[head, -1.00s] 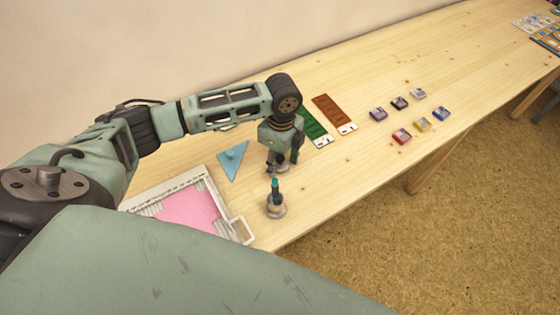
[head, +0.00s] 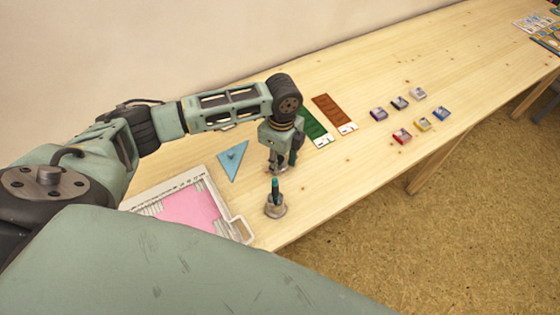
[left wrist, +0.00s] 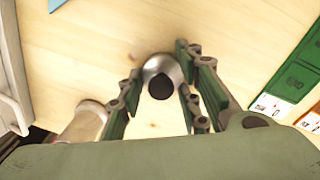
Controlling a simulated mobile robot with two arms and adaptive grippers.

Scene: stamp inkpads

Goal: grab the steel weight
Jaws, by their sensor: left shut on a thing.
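The steel weight (left wrist: 157,68) is a small round silver piece with a dark top, seen from above in the left wrist view. My left gripper (left wrist: 160,82) is around it, with a finger against either side, shut on it. My right gripper is not in view.
A blue triangle (head: 232,160), a white tray with a pink sheet (head: 240,229), and green (head: 316,126) and brown (head: 334,112) cards lie nearby. Several inkpads (head: 402,135) sit at right.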

